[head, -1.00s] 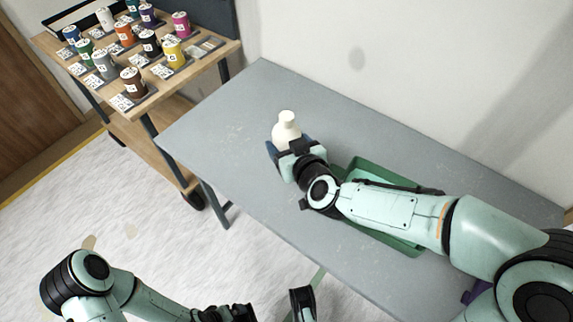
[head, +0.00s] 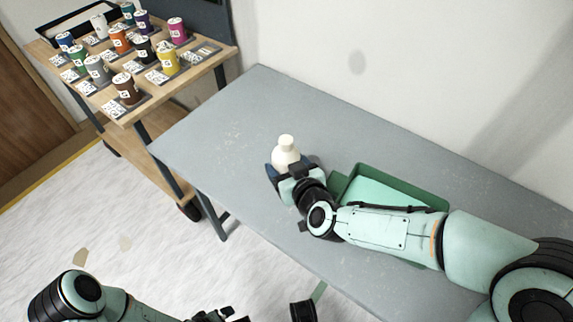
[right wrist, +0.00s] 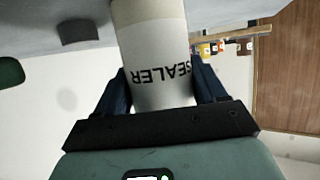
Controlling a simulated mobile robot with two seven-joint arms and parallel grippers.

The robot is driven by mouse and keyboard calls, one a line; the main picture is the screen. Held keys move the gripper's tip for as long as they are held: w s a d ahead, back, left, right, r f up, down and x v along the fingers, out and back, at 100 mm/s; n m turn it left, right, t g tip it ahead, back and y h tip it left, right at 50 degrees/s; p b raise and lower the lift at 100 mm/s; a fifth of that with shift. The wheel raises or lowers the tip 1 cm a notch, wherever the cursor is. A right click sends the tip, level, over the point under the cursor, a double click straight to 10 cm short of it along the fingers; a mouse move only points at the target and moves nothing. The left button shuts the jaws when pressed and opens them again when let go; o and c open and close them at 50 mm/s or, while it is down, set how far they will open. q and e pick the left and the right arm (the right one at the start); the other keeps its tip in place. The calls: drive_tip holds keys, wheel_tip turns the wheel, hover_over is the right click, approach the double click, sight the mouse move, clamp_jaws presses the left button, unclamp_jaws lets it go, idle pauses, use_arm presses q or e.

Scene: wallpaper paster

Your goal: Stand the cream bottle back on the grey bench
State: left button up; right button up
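The cream bottle (head: 286,156) stands upright over the left part of the grey bench (head: 235,120). My right gripper (head: 288,170) has its dark blue fingers on both sides of it, shut on it. In the right wrist view the bottle (right wrist: 160,60) fills the space between the fingers, with the word SEALER upside down. Its base is hidden in the head view and out of frame in the wrist view, so I cannot tell whether it touches the bench. My left gripper is cut off at the head view's bottom edge, and its fingers cannot be made out.
A green tray (head: 425,178) lies on the bench, partly behind my right forearm. A wooden cart (head: 150,110) with several coloured cans stands at the upper left. The wall runs behind the bench. The bench's left end is clear.

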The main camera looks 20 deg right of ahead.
drive_tip(key=o, duration=0.4)
drive_tip(key=shift+c, duration=0.2)
use_arm(q)
drive_tip(key=shift+r, duration=0.1)
use_arm(e)
drive_tip(key=shift+r, duration=0.15)
drive_tip(key=shift+s+r, duration=0.2)
drive_tip(key=shift+s, duration=0.1)
use_arm(q)
drive_tip(key=s+d+r+g+p, duration=0.1)
drive_tip(key=s+d+r+p, duration=0.1)
drive_tip(key=s, duration=0.2)
drive_tip(key=shift+t, duration=0.4)
drive_tip(key=shift+w+a+f+b, duration=0.3)
drive_tip(key=shift+w, duration=0.3)
drive_tip(key=shift+w+a+f+b, duration=0.25)
drive_tip(key=shift+w+a+f, duration=0.1)
drive_tip(key=shift+w, duration=0.25)
drive_tip(key=shift+w+a+f+b, duration=0.25)
drive_tip(key=shift+w+f+b, duration=0.05)
drive_tip(key=shift+w, duration=0.3)
use_arm(e)
drive_tip(key=v, duration=1.1)
drive_tip(key=shift+s, duration=0.15)
drive_tip(key=shift+d, duration=0.1)
use_arm(q)
drive_tip(key=shift+s, duration=0.15)
